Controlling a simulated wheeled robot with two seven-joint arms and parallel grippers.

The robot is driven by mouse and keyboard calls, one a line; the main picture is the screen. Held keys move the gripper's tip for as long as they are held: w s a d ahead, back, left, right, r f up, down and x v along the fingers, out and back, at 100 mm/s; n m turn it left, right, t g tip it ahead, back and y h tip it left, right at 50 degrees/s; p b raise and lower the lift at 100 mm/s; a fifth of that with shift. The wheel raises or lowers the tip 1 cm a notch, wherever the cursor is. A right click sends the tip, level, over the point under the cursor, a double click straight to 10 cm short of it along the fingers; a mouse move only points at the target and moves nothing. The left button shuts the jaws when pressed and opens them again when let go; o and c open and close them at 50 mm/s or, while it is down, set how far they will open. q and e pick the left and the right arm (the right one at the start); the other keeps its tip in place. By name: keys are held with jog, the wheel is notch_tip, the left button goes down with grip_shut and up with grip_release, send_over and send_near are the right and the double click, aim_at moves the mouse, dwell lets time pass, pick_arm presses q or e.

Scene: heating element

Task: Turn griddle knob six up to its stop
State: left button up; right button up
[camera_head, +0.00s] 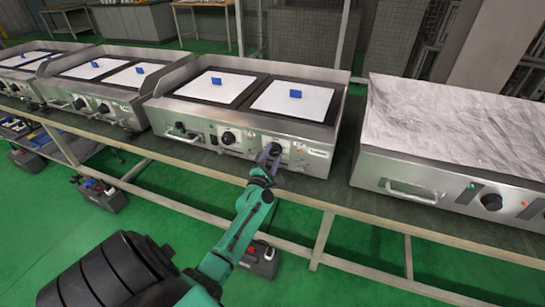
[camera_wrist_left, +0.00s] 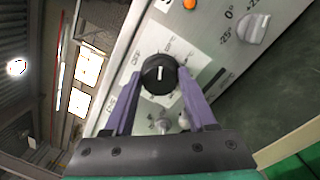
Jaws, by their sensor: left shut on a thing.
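The griddle (camera_head: 240,120) with two white plates stands on the bench in the middle of the head view. Its right-hand black knob (camera_head: 276,148) is on the front panel; in the wrist view the knob (camera_wrist_left: 159,73) is round, with a white mark near upright in the picture. My left gripper (camera_head: 268,157) reaches up to this knob from the front. In the wrist view its purple fingers (camera_wrist_left: 160,84) lie on both sides of the knob, shut on it. The fingers partly cover the knob in the head view. My right gripper is not in view.
The griddle's other knob (camera_head: 228,138) is to the left. Another appliance (camera_head: 440,150) with a handle stands to the right, and more griddles (camera_head: 105,85) to the left. A small grey dial (camera_wrist_left: 252,28) with a degree scale is near in the wrist view. The bench's front rail (camera_head: 190,167) runs below.

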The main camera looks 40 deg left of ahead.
pick_arm(q)
jog(key=m, duration=0.5)
jog(key=shift+f+h, duration=0.15)
jog(key=shift+h, duration=0.15)
jog(key=m, duration=0.6)
jog(key=shift+a+h, duration=0.1)
jog(key=shift+h, duration=0.3)
jog(key=m+p, duration=0.1)
jog(key=m, duration=0.4)
jog(key=shift+m+h, duration=0.3)
jog(key=shift+m, duration=0.1)
jog(key=m, duration=0.2)
jog(key=m+p, duration=0.1)
jog(key=m, duration=0.1)
jog(key=shift+s+a+f+m, duration=0.1)
jog(key=shift+a+m, duration=0.05)
jog(key=shift+m, duration=0.25)
jog(key=o, duration=1.4)
